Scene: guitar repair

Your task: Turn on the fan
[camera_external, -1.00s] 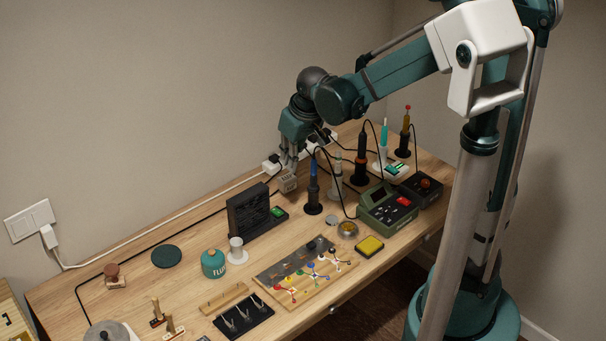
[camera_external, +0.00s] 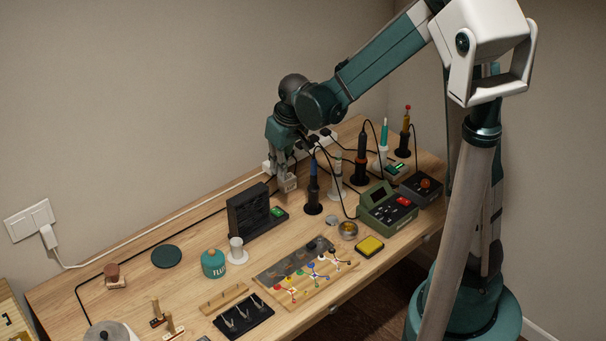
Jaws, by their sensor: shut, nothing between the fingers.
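The fan looks to be the black upright box (camera_external: 245,211) with a slatted front, standing at the back middle of the workbench. A small green switch (camera_external: 277,211) sits on a low black base at its right side; I cannot tell its setting. My gripper (camera_external: 288,186) is shut and empty. It points down behind and slightly right of the fan, above the green switch in the picture, near the white power strip (camera_external: 268,167) along the wall. I cannot tell whether the fingertips touch anything.
A blue-handled iron (camera_external: 313,188) stands close right of my gripper, with cables around it. A green soldering station (camera_external: 387,208) is further right. A flux jar (camera_external: 213,263) and white spool (camera_external: 237,250) stand in front of the fan.

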